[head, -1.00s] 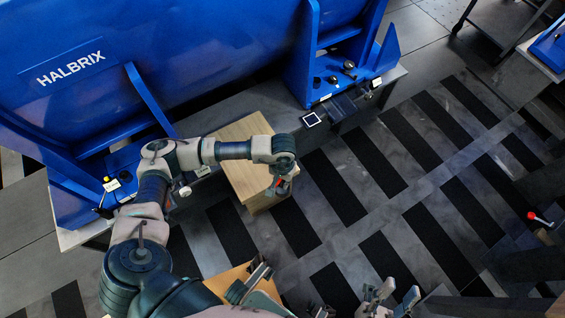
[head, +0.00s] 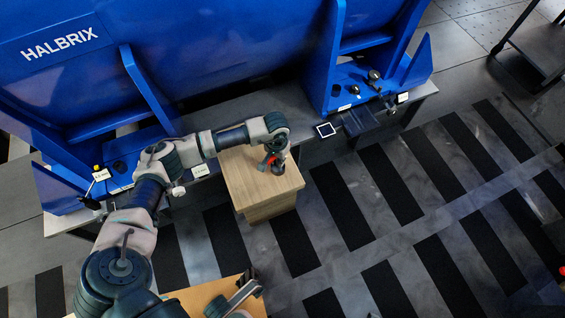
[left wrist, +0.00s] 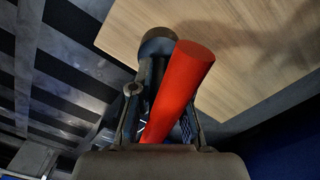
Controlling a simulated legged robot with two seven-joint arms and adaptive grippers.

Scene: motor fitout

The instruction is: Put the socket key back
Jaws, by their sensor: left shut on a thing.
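My left gripper (head: 270,164) is over the top of a pale wooden block (head: 259,190) in the head view. It is shut on the socket key, whose red handle (left wrist: 182,88) sticks up between the fingers in the left wrist view. A dark round end (left wrist: 157,41) beside the handle looks like part of the key. In the head view only a little red of the key (head: 265,161) shows. The fingers hide the rest, and I cannot tell whether the key touches the wood.
The blue HALBRIX machine (head: 200,60) stands behind on a grey plinth (head: 270,108). A small dark-faced tag (head: 326,129) and dark fittings (head: 372,78) sit to the right. A yellow-topped part (head: 97,169) is at left. Striped floor lies open at right.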

